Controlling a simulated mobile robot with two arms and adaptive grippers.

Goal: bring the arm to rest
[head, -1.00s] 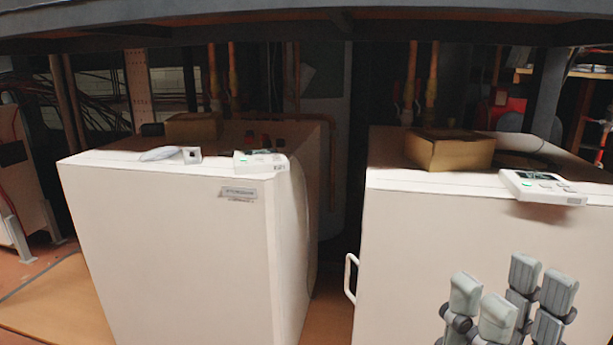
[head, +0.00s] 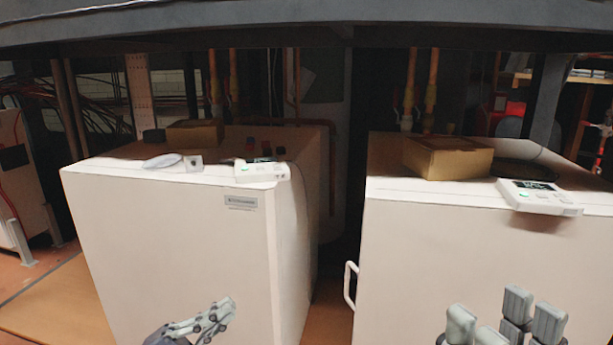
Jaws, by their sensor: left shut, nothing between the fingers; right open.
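My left gripper (head: 220,314) shows at the bottom of the head view, in front of the left white cabinet's face. Its fingers are together, empty, and point up and to the right. My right gripper (head: 503,320) is at the bottom right, in front of the right white cabinet's face. Its grey fingers point up, stand apart and hold nothing. The lower parts of both grippers are cut off by the picture's edge.
The left cabinet (head: 165,240) carries a small control panel (head: 262,170) on its top front edge. The right cabinet (head: 440,245) has a panel (head: 540,196), a cardboard box (head: 447,158) and a side handle (head: 350,284). A dark beam (head: 300,30) crosses above. A narrow gap separates the cabinets.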

